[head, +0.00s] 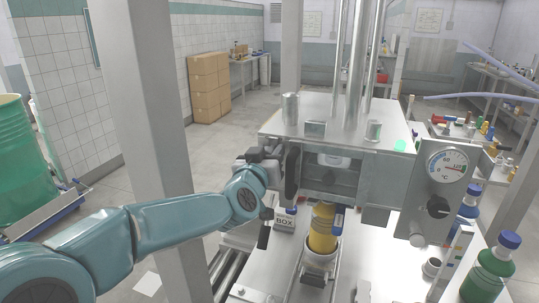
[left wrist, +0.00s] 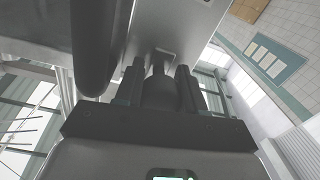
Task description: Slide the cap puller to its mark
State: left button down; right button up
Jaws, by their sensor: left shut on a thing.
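My left gripper (head: 264,160) is at the left side of the steel filling head (head: 340,178), beside a dark round wheel seen nearly edge-on (head: 292,172). In the left wrist view the two fingers of my left gripper (left wrist: 159,82) are shut on a dark, rounded knob (left wrist: 161,94). The knob appears to be the handle of the cap puller; the rest of the puller is hidden or cannot be told apart. A metal plate lies just beyond the fingers. I cannot make out the puller's mark. My right gripper is not in view.
Under the filling head stands a yellow bottle (head: 322,232) with a small box (head: 285,218) to its left. A dial panel (head: 442,190) hangs at the right. Green (head: 492,268) and blue bottles stand on the right. A steel post (head: 150,100) rises near my left arm.

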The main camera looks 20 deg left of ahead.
pick_arm(q)
jog(key=c, duration=1)
grip_release()
jog(key=shift+s, duration=0.15)
jog(key=shift+f, duration=0.1)
jog(key=s+b, duration=0.2)
jog(key=s, duration=1.4)
jog(key=shift+s, duration=0.15)
